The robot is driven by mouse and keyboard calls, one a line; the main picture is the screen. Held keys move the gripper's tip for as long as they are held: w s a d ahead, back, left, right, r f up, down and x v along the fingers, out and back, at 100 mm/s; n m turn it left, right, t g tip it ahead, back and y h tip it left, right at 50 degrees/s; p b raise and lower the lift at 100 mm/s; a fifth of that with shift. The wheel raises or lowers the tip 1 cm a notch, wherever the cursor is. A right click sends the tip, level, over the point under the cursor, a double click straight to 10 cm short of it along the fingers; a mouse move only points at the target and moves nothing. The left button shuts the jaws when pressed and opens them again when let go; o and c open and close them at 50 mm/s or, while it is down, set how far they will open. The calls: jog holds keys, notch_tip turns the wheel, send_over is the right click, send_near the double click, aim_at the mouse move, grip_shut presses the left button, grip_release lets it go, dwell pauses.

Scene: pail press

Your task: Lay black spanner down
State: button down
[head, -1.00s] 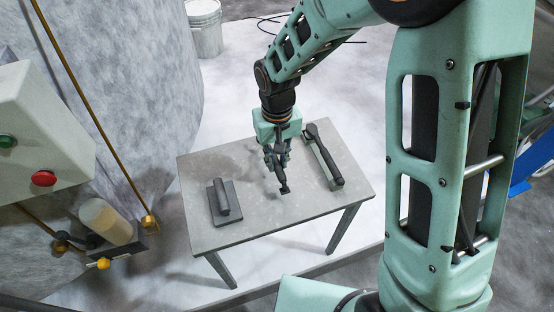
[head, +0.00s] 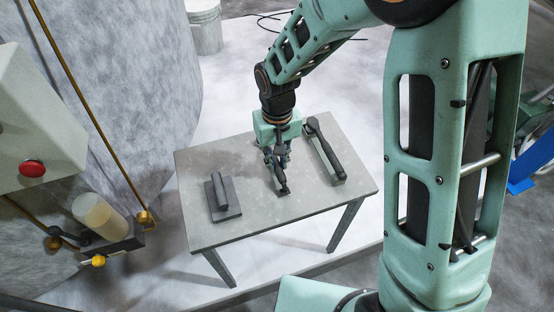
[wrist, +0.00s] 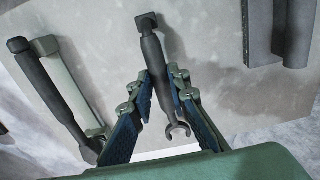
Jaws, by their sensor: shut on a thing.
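My gripper (head: 277,161) is over the middle of the grey table (head: 245,228) and is shut on the black spanner (head: 283,187). In the wrist view the black spanner (wrist: 150,47) runs between the two blue-padded fingers of my gripper (wrist: 160,84). Its open-jawed end is near the palm and its blocky end points away. In the head view the spanner slopes down toward the near side, with its blocky end close above the tabletop. I cannot tell whether it touches. Part of its shaft is hidden by the fingers.
A black long-handled tool on a pale green holder (head: 325,150) lies right of my gripper. A dark plate with a cylindrical grip (head: 222,197) lies to the left. Bare tabletop lies between them. A panel with a red button (head: 32,168) stands at the far left.

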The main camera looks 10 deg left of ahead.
jog(key=shift+f+b, duration=0.4)
jog(key=shift+f, duration=0.25)
jog(key=c, duration=1.8)
grip_release()
jog(key=shift+r, duration=0.1)
jog(key=shift+o, duration=0.2)
notch_tip(320, 180, up, 12)
